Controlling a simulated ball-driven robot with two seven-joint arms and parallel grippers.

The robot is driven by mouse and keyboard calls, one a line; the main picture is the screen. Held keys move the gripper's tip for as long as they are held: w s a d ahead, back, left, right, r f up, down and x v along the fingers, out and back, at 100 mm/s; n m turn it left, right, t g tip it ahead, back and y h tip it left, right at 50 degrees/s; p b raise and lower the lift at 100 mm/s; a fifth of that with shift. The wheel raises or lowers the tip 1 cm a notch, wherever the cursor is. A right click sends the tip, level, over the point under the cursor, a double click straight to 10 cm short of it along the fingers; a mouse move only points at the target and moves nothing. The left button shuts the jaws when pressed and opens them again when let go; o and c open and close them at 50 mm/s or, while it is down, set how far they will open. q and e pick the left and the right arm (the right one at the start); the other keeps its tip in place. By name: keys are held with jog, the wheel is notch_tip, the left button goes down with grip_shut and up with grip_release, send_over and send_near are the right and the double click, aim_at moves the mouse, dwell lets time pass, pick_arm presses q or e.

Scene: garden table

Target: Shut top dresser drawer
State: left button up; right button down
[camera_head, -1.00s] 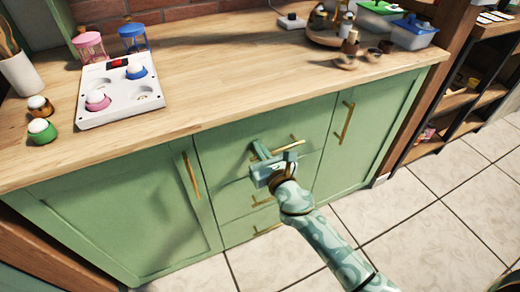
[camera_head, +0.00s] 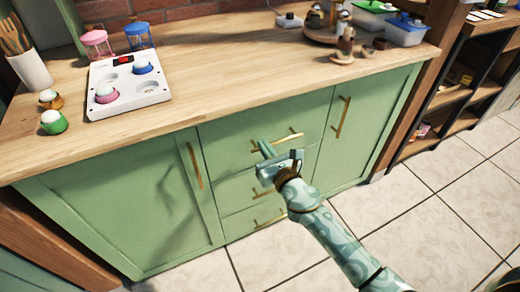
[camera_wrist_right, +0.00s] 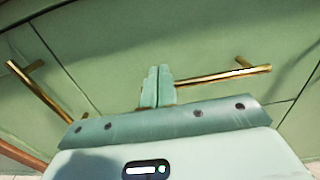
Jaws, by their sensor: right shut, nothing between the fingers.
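The top drawer (camera_head: 230,143) is the upper of the stacked green drawer fronts in the cabinet. It looks about level with the doors beside it; a small gap cannot be ruled out. Its brass bar handle (camera_head: 287,139) also shows in the wrist view (camera_wrist_right: 220,76). My right gripper (camera_head: 264,147) is in front of this drawer, its fingers pressed together and empty. In the wrist view the shut fingertips (camera_wrist_right: 157,86) are at the left end of the handle, at or very near the drawer front. Contact cannot be told. My left gripper is out of view.
Lower drawers (camera_head: 238,188) sit beneath, partly hidden by my right arm. Green doors with brass handles flank the drawers. The wooden countertop (camera_head: 230,90) above holds a white tray (camera_head: 128,100) and several jars and containers. Tiled floor is clear at the right.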

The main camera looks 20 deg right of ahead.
jog(key=s, duration=1.1)
jog(key=s+d+f+m+g+p, duration=0.1)
jog(key=s+f+m+g, duration=0.2)
jog(key=f+m, duration=0.55)
jog(key=s+d+f+m+g+p, duration=0.1)
jog(key=s+f+m+g, duration=0.15)
jog(key=f+m, duration=0.55)
jog(key=s+f+m+g+p, duration=0.4)
jog(key=s+f+m, duration=0.3)
jog(key=s+f, duration=0.45)
pick_arm(q)
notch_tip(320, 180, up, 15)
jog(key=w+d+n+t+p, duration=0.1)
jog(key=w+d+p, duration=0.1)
jog(key=p, duration=1)
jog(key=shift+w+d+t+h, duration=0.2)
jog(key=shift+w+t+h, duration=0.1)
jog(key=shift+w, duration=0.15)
pick_arm(e)
jog(key=s+r+m+g, duration=0.1)
jog(key=s+m+g, duration=0.7)
jog(key=s, duration=2.9)
jog(key=shift+s+r+m+h, duration=0.3)
jog(key=shift+s+r+m, duration=0.05)
jog(key=shift+m, duration=0.3)
